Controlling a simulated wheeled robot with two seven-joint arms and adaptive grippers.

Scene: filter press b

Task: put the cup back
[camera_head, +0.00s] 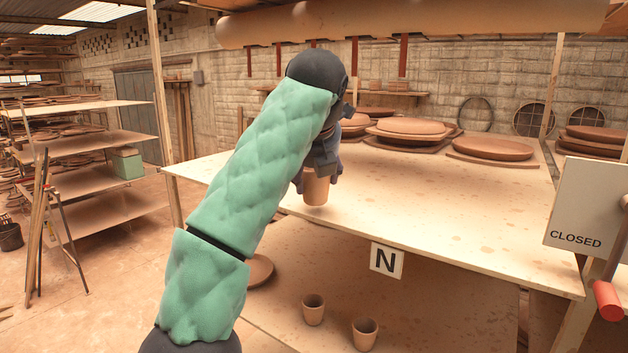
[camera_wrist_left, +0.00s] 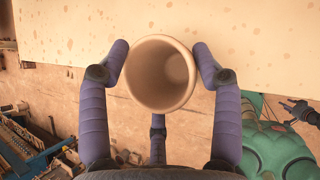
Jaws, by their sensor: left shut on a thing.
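My left gripper (camera_head: 315,178) is shut on a terracotta cup (camera_head: 317,190), its fingers around the sides. The cup looks upright, by the front edge of the upper board (camera_head: 430,215); I cannot tell whether it touches the board. In the left wrist view, the open mouth of the cup (camera_wrist_left: 160,74) faces the camera and looks empty. It lies between the left gripper's purple fingers (camera_wrist_left: 160,80) and overlaps the board's edge. A dark, fingered shape (camera_wrist_left: 300,112) at the right of that view may be my right gripper; its state is unclear.
Two similar cups (camera_head: 313,309) (camera_head: 365,334) stand on the lower board (camera_head: 440,325), with a round plate (camera_head: 260,270) to their left. An N sign (camera_head: 387,261) hangs at the upper board's front edge. Stacked discs (camera_head: 410,127) fill its back; its middle is clear. A CLOSED panel (camera_head: 588,205) stands right.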

